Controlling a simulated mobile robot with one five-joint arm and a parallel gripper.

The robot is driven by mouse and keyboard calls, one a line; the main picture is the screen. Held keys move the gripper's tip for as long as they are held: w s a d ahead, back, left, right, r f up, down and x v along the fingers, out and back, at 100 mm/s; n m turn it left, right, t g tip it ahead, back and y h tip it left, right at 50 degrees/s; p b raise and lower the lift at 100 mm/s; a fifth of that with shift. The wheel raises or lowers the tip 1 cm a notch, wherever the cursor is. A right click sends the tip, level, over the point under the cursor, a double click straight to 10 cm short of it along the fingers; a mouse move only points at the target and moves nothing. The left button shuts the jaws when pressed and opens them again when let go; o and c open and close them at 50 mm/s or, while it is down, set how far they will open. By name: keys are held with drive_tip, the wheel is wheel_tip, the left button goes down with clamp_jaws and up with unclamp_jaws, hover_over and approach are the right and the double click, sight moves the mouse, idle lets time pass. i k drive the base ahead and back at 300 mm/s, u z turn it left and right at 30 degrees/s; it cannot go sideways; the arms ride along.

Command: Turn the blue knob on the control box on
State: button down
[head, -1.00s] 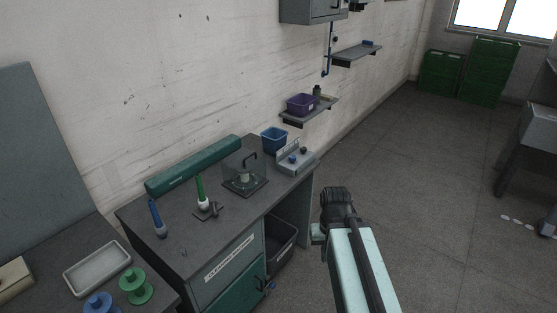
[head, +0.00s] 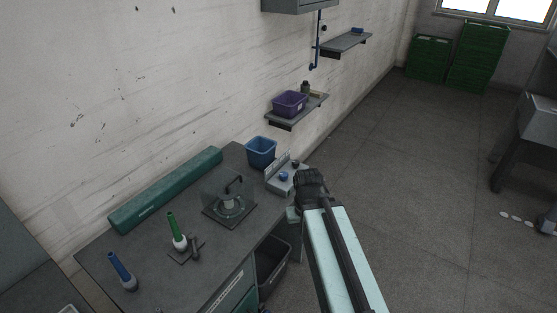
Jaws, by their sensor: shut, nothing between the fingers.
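The control box (head: 272,184) is a small light grey box with an upright back plate. It stands at the far right end of the grey workbench (head: 150,270). The blue knob (head: 283,176) is on its top, and a dark knob (head: 296,164) sits behind it. Which way the blue knob is turned is too small to tell. My arm reaches up from the lower right, and its dark joint shows just right of the control box. My gripper's fingers do not show; they are hidden or out of the picture.
A wall shelf (head: 283,121) holds a purple bin (head: 290,103). Open floor lies to the right.

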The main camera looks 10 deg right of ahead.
sight(283, 175)
drive_tip(key=u, duration=0.05)
drive_tip(key=i, duration=0.1)
drive_tip(key=z, duration=0.05)
drive_tip(key=k, duration=1.3)
drive_tip(key=u, duration=0.45)
drive_tip(key=i, duration=1.85)
drive_tip(key=z, duration=0.75)
